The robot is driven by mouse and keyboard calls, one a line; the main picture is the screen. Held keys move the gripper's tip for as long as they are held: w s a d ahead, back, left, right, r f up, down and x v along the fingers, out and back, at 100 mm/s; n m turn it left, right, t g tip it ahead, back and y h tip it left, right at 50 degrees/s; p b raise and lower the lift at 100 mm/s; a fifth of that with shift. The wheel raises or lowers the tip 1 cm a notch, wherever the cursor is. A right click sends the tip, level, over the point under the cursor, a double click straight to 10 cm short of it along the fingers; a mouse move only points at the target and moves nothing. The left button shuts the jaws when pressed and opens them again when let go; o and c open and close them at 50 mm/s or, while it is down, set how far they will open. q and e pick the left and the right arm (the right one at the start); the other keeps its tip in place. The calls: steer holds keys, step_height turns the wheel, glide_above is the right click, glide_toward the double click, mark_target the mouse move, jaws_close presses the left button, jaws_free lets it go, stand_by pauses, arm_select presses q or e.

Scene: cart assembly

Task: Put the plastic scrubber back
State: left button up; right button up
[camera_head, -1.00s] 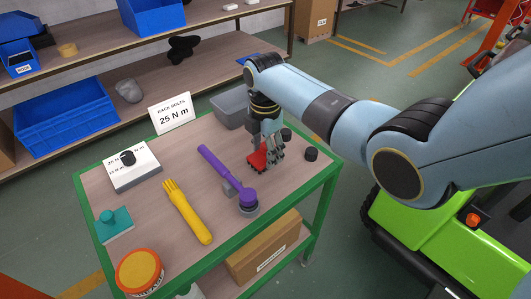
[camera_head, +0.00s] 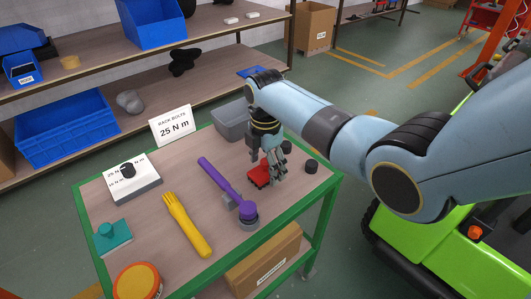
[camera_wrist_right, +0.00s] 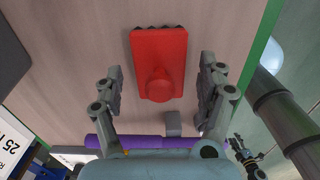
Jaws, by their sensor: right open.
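A red block with a round knob and dark bristles along one edge, seemingly the plastic scrubber (camera_head: 258,178), lies on the green-framed table (camera_head: 185,160). It also shows in the right wrist view (camera_wrist_right: 146,50), with its knob toward the camera. My right gripper (camera_head: 274,167) is above it in the head view, with its fingers pointing down. In the right wrist view its open fingers (camera_wrist_right: 161,70) stand on either side of the block, with gaps on both sides. I cannot tell the remaining height.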

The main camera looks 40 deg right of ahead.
step_height(320, 180, up, 12)
steer(key=p, duration=0.1)
steer(key=shift+f, duration=0.15)
stand_by(0.5)
